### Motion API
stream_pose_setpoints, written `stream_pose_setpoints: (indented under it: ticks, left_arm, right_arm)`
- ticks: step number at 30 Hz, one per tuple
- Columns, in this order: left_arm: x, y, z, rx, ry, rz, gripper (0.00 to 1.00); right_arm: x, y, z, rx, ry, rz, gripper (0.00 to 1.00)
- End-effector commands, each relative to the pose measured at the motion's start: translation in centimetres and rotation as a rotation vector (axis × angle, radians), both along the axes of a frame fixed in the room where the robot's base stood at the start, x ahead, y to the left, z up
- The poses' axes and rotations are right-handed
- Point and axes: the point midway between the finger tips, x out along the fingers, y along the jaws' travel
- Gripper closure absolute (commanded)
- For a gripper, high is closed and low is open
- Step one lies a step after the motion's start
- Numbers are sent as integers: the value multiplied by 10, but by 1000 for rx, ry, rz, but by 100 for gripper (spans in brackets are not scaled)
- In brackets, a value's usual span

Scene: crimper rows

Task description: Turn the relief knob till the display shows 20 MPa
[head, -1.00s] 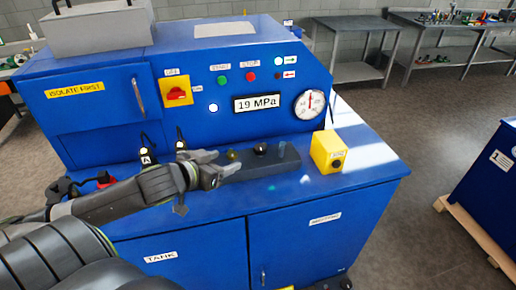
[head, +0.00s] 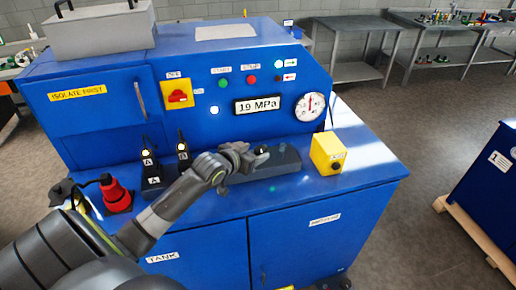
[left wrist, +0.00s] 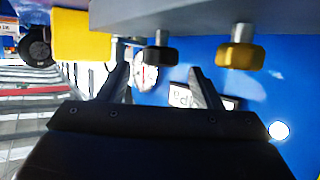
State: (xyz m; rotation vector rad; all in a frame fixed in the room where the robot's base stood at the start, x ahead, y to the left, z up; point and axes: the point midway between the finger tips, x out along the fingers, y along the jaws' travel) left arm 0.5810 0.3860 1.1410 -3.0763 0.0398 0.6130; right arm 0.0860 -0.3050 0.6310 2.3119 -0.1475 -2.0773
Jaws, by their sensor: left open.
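The display (head: 257,105) on the blue panel reads 19 MPa. A black knob (head: 262,150) sits on the dark block (head: 285,162) on the worktop; I cannot read a label on it. My left gripper (head: 249,156) is open beside it. In the left wrist view the black knob (left wrist: 160,55) shows between the two open fingertips (left wrist: 158,66); I cannot tell whether they touch it. A brass knob (left wrist: 240,60) sits to its right there; in the head view my gripper hides it. My right gripper is not in view.
A yellow box (head: 328,153) with a black button stands right of the block. A round gauge (head: 310,106) sits right of the display. Two black levers marked A and B (head: 183,152) and a red-and-black item (head: 116,194) stand to the left. The front right worktop is clear.

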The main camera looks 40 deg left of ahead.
Motion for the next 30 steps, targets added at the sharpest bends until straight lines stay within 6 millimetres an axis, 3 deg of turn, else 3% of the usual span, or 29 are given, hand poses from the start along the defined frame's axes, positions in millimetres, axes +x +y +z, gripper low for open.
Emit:
stream_pose_setpoints:
  ticks: [9, 20, 30]
  left_arm:
    - [25, 0, -10, -1, -1, 0, 41]
    - [27, -1, -11, 0, -1, 0, 43]
    - [27, 0, -11, 0, 0, 0, 86]
  right_arm:
    - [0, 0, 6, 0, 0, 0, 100]
    - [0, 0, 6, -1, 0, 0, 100]
    - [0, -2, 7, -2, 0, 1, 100]
